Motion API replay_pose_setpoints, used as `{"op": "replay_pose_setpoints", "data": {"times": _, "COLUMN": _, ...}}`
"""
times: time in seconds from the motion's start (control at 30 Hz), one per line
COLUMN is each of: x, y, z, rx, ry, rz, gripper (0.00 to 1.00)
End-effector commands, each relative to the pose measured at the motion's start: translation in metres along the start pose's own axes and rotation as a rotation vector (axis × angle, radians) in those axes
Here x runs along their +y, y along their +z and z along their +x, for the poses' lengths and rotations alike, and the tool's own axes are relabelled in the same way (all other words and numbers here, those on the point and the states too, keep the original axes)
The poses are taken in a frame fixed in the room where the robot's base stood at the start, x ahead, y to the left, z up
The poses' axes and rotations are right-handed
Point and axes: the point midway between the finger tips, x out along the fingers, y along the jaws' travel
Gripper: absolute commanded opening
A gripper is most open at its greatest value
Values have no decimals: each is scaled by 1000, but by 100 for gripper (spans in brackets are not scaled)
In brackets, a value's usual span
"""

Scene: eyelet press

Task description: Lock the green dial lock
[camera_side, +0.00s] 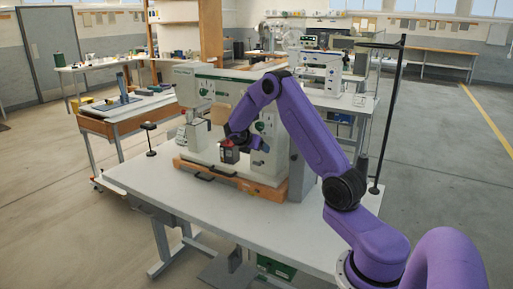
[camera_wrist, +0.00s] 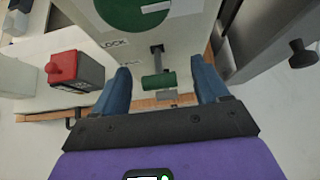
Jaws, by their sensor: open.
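In the wrist view a large green disc (camera_wrist: 135,12) with a white mark sits on the pale machine face, cut off by the top edge. The letters "LOCK" are printed below and left of it. My gripper (camera_wrist: 159,68) is open, with one blue finger on each side of the green cylinder and a gap to both. Nothing is held. In the side view my purple arm reaches to the front of the press (camera_side: 215,110), and its wrist hides part of that face.
A red switch on a dark box (camera_wrist: 70,70) stands left of my fingers in the wrist view. A black knob (camera_wrist: 302,54) is at the right. The press rests on an orange base (camera_side: 262,190) on a white table (camera_side: 165,190), whose front is clear.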

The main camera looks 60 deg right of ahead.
Motion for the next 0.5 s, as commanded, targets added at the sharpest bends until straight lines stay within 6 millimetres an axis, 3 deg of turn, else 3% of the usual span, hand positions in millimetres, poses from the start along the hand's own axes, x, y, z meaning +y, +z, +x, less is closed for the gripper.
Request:
{"op": "replay_pose_setpoints", "data": {"times": 0.17, "x": 1, "y": 0, "z": -22, "rx": -1, "ry": 3, "rz": 0, "gripper": 74}}
{"op": "replay_pose_setpoints", "data": {"times": 0.5, "x": 1, "y": 0, "z": -94, "rx": -1, "ry": 5, "rz": 1, "gripper": 74}}
